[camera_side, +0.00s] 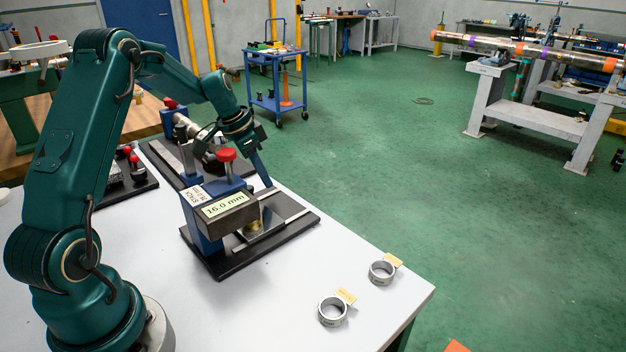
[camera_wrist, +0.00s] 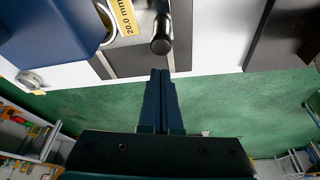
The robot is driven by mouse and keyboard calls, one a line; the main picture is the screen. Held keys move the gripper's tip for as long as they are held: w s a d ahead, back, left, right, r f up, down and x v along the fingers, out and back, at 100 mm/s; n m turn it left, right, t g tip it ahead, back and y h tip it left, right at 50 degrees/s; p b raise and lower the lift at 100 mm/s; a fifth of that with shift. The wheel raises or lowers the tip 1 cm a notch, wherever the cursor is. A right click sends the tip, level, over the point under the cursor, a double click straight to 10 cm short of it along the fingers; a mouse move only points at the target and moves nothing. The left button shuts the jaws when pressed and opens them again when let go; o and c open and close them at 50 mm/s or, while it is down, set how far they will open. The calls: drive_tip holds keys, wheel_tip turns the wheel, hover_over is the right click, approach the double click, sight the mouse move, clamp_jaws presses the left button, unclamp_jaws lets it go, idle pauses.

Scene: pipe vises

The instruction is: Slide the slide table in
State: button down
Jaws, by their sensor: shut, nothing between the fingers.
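The vise stands on a black base plate (camera_side: 220,268) near the table's far edge, with a blue body (camera_side: 203,232), a red knob (camera_side: 227,155) and a head reading 16.0 mm (camera_side: 226,204). The slide table (camera_side: 275,230) is a grey metal plate under the head; a brass-coloured round part shows there. In the wrist view a ring with a yellow 20.0 mm tag (camera_wrist: 124,16) is beside a black handle (camera_wrist: 161,36). My gripper (camera_wrist: 160,73) is shut and empty, its tips just short of the handle in that view; contact cannot be told. My gripper (camera_side: 269,185) is behind the vise in the side view.
Two loose metal rings, one nearer (camera_side: 332,312) and one farther (camera_side: 382,273), lie with yellow tags on the white table (camera_side: 290,290). Another vise with a red knob (camera_side: 170,104) stands behind to the left. The table's front right is otherwise clear.

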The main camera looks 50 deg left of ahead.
drive_tip(key=shift+s+a, duration=0.25)
drive_tip(key=shift+s, duration=0.65)
drive_tip(key=shift+s, duration=1.95)
